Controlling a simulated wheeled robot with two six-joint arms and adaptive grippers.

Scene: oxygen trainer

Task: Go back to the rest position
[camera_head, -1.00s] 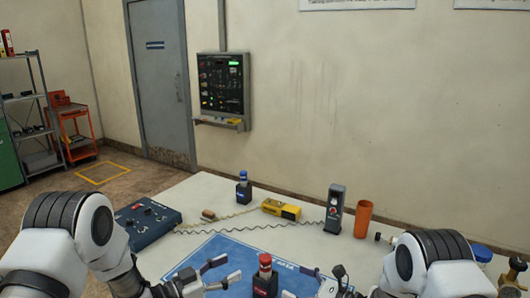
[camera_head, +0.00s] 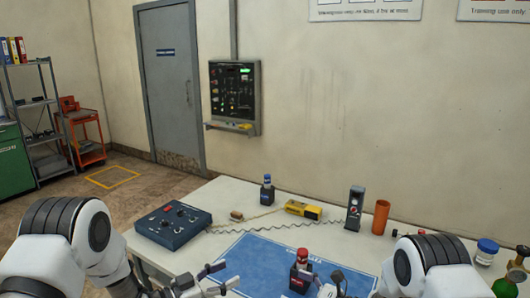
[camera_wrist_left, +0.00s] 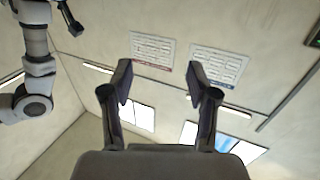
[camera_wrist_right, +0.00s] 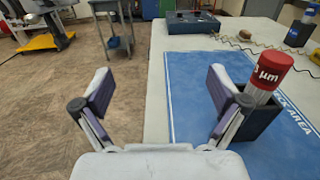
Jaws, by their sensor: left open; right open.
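My left gripper (camera_head: 225,275) is low in the head view, left of the red-capped bottle (camera_head: 302,258). The left wrist view shows its open fingers (camera_wrist_left: 160,76) with nothing between them, facing the upper wall and posters. My right gripper (camera_head: 332,284) is partly cut off at the head view's lower edge, right of that bottle. In the right wrist view its fingers (camera_wrist_right: 160,86) are spread and empty. The red-capped bottle (camera_wrist_right: 268,75) sits in a dark square holder (camera_wrist_right: 262,122), close beside the right-hand finger; I cannot tell whether they touch.
On the white table stand a blue switch box (camera_head: 173,225), a blue-capped bottle (camera_head: 267,189), a yellow device (camera_head: 303,209), a black-and-grey unit (camera_head: 355,208) and an orange cylinder (camera_head: 381,217). A blue mat (camera_head: 250,257) lies in front. Jars and a green cylinder stand at right.

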